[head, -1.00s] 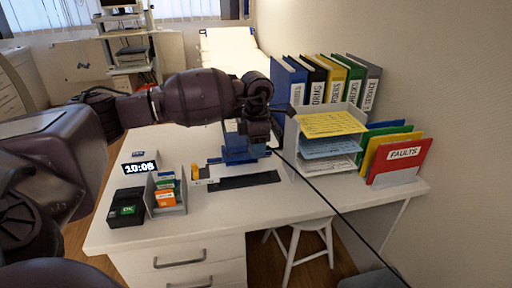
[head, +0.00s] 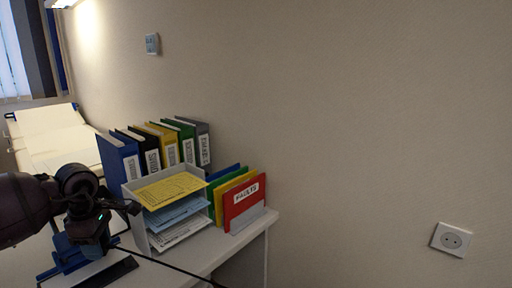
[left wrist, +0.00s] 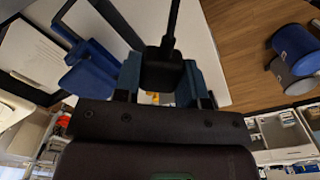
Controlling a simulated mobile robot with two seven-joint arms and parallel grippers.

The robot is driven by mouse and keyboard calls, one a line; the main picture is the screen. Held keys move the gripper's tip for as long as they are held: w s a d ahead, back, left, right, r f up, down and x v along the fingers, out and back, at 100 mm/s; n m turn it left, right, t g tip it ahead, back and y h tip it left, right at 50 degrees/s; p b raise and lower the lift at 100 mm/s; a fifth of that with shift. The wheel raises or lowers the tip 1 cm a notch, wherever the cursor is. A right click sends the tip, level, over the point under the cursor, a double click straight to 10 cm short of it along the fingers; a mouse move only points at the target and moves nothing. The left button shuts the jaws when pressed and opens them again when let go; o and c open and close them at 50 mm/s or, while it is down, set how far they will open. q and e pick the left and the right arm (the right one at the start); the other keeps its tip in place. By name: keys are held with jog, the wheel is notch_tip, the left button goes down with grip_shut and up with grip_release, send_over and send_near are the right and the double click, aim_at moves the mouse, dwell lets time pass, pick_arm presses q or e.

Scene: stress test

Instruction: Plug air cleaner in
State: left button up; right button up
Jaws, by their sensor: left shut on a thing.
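My left gripper (head: 94,238) is low at the left of the head view, over the desk. In the left wrist view its fingers (left wrist: 160,80) are shut on a black plug (left wrist: 162,66), with a black cable (left wrist: 172,20) running from it. In the head view the cable (head: 165,264) runs from the gripper down to the right, past the desk edge; the plug itself is hard to make out there. A white wall socket (head: 452,240) is at the lower right, well apart from the gripper. I cannot identify the air cleaner. My right gripper is not in view.
The desk (head: 262,222) holds a paper tray (head: 137,230), several binders (head: 120,160) and a red FAULTS folder (head: 245,203) between gripper and socket. A thermostat-like box (head: 152,43) is high on the bare wall.

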pick_arm(q)
jog(key=s+d+f+m+p, duration=0.2)
jog(key=s+d+m, duration=1)
jog(key=m, duration=0.7)
jog(key=d+f, duration=0.1)
jog(key=d, duration=0.2)
jog(key=shift+s+d+f, duration=0.15)
jog(key=shift+s+d, duration=0.05)
jog(key=shift+d, duration=0.15)
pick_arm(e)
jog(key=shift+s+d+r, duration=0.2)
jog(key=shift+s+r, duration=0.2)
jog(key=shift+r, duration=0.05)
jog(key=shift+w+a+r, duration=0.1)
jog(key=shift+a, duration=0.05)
pick_arm(q)
jog(key=s+d+r+m, duration=0.1)
jog(key=d+r+m, duration=0.7)
jog(key=d+r, duration=0.3)
jog(key=d, duration=0.3)
jog(key=shift+s+d+r, duration=0.15)
jog(key=shift+s, duration=0.25)
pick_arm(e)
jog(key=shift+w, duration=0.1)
